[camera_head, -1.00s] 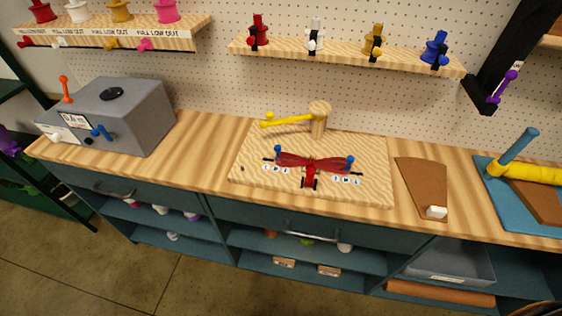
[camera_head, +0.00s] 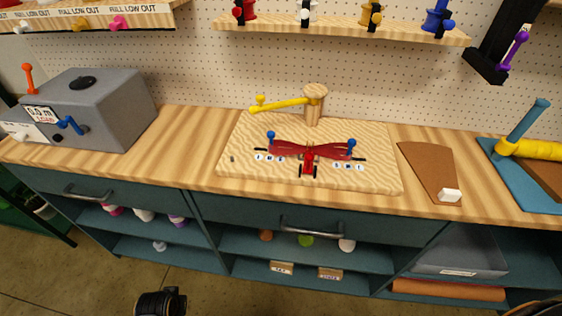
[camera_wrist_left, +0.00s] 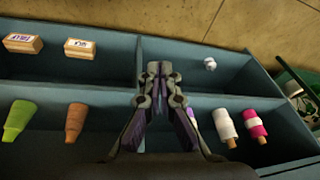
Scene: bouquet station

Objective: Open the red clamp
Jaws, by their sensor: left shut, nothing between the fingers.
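A red clamp (camera_head: 308,166) with black parts stands at the front middle of the light wooden board (camera_head: 375,135). A dark red bow-shaped piece (camera_head: 285,151) spreads to both sides behind it, between two blue-topped posts. I cannot tell from this distance whether the clamp is open or shut. My left gripper (camera_wrist_left: 160,68) is shut and empty in the left wrist view, in front of the lower cabinet shelves. It is well away from the clamp. A black part of my arm shows at the bottom of the head view. My right gripper is not in view.
A yellow lever arm (camera_head: 280,104) on a wooden post stands behind the bow. A grey box (camera_head: 110,100) with coloured levers is at left, a brown panel (camera_head: 428,168) at right. Spools sit on the shelf (camera_head: 340,30) above. The bench (camera_head: 190,150) left of the board is clear.

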